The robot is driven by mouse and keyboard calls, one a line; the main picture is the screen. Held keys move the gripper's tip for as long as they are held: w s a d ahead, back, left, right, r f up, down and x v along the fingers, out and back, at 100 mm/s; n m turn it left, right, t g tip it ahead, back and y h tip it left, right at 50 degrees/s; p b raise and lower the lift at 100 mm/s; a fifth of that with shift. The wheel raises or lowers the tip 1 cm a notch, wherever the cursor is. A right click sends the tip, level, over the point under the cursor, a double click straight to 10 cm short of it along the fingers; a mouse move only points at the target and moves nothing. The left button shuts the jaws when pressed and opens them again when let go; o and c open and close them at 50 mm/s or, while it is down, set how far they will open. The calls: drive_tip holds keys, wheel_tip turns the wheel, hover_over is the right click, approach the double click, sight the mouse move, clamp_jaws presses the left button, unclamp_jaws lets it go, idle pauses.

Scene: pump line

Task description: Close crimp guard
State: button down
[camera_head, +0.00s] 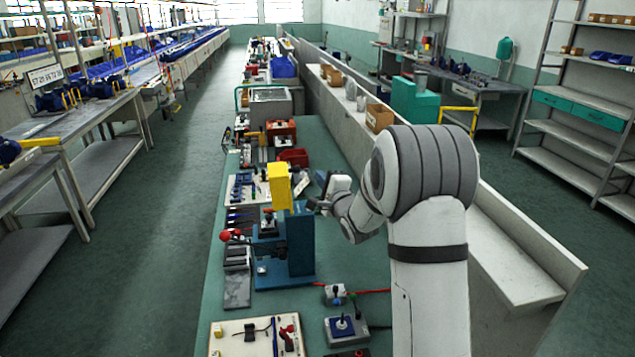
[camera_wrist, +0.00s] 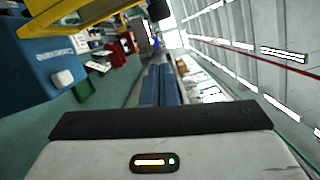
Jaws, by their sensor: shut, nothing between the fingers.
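A blue crimp press (camera_head: 300,246) stands on the green bench in the head view, with a yellow block (camera_head: 279,186) at its top. I cannot tell for certain which part is the guard. My gripper (camera_head: 316,204) is just right of the press top, near the yellow part, with its fingers small and partly unclear there. In the wrist view my gripper (camera_wrist: 161,70) is shut and empty, its two fingers side by side. The press's blue body (camera_wrist: 40,62) and the yellow part (camera_wrist: 85,17) show at the upper left, apart from the fingers. Any contact is not clear.
A red ball knob (camera_head: 225,235) sticks out left of the press. A light board with tools (camera_head: 258,338) and a grey box with a joystick (camera_head: 345,329) lie nearer. Red bins (camera_head: 293,157) and fixtures stand farther along. A low wall borders the bench's right side.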

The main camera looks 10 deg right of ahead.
sight(281, 175)
drive_tip(key=a+n+b, duration=0.3)
drive_tip(key=a+r+n+g+b, duration=0.1)
drive_tip(key=a+n+b, duration=0.2)
drive_tip(key=a, duration=0.1)
drive_tip(key=a+r+n+g+h+b, duration=0.1)
drive_tip(key=a+n+b, duration=0.2)
drive_tip(key=shift+a+r+b, duration=0.25)
drive_tip(key=shift+a+b, duration=0.1)
drive_tip(key=shift+a, duration=0.05)
drive_tip(key=shift+a+f+n+h, duration=0.1)
drive_tip(key=shift+a+n+h, duration=0.2)
drive_tip(key=shift+a+n, duration=0.75)
drive_tip(key=a+f+n+h+p, duration=0.2)
drive_tip(key=a+f+n+p, duration=0.3)
drive_tip(key=a+f+p, duration=0.2)
drive_tip(key=shift+a+n+g+p, duration=0.35)
drive_tip(key=shift+g+p, duration=0.05)
drive_tip(key=shift+p, duration=0.25)
drive_tip(key=shift+r, duration=0.1)
